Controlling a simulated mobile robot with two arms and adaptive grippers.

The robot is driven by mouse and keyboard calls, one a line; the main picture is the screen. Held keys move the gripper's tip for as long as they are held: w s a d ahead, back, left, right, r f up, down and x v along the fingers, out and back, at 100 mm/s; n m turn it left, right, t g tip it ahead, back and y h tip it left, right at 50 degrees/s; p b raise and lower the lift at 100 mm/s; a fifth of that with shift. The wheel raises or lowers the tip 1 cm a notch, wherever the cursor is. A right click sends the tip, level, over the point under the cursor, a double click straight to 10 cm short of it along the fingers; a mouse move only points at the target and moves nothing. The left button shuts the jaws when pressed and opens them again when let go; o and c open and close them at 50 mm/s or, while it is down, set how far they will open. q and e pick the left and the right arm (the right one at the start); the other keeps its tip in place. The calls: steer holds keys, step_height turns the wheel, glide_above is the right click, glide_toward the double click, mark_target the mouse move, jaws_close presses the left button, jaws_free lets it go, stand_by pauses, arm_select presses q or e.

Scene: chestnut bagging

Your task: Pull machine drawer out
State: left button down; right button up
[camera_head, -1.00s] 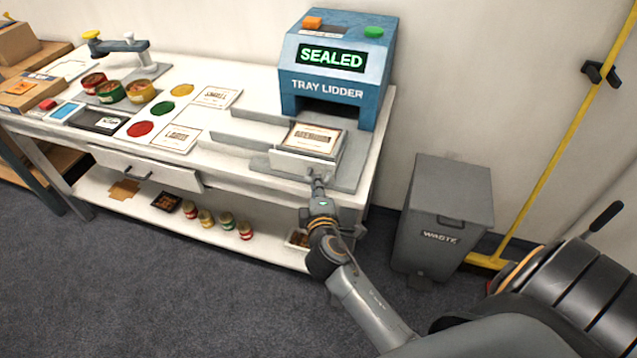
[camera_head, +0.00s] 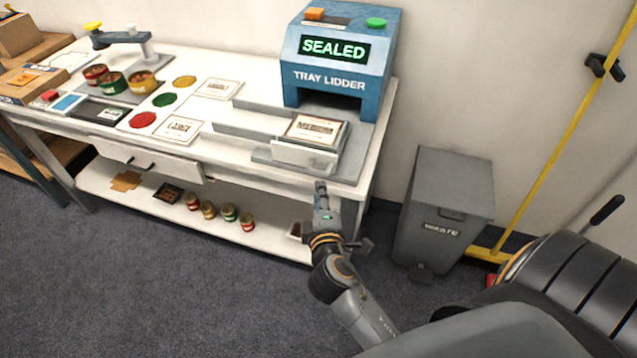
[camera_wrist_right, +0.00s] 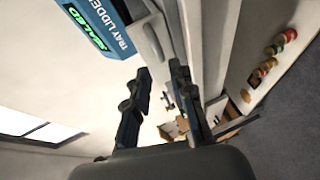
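The blue tray lidder (camera_head: 335,80) stands at the back right of the table, its display reading "SEALED". Its drawer (camera_head: 305,156) is out at the front, with a lidded tray (camera_head: 317,130) labelled "MEDIUM" in it. My right gripper (camera_head: 321,185) is in front of and below the drawer front, apart from it. In the right wrist view its two fingers (camera_wrist_right: 160,84) are spread with nothing between them. The pale drawer front with its handle (camera_wrist_right: 152,42) shows beyond the fingertips there, partly cut off. My left gripper is not in view.
The white table (camera_head: 215,165) has a shelf below with several cans. A table drawer (camera_head: 150,163) with a dark handle is at the front left. A grey waste bin (camera_head: 448,210) stands right of the table. Carpet in front is clear.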

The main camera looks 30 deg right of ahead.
steer(key=v, duration=0.5)
steer(key=shift+s+a, duration=0.25)
steer(key=shift+s, duration=0.1)
steer(key=s+a+f+m+g+y, duration=0.1)
steer(key=s+a+f+g+y, duration=0.15)
steer(key=f, duration=0.95)
steer(key=s+a+f+g+y, duration=0.2)
steer(key=s+f, duration=0.2)
steer(key=f, duration=0.7)
steer(key=s+a+f+m+g+y, duration=0.15)
steer(key=s+f, duration=0.25)
steer(key=f, duration=0.8)
steer(key=s+d+f+m+g, duration=0.2)
steer(key=s+f, duration=0.6)
steer(key=s, duration=0.4)
steer(key=s+d+f+m+g, duration=0.3)
steer(key=s+f, duration=0.5)
steer(key=s, duration=0.4)
steer(key=shift+d+m+g+y, duration=0.15)
steer(key=shift+m+g+y, duration=0.25)
steer(key=shift+m+g, duration=0.55)
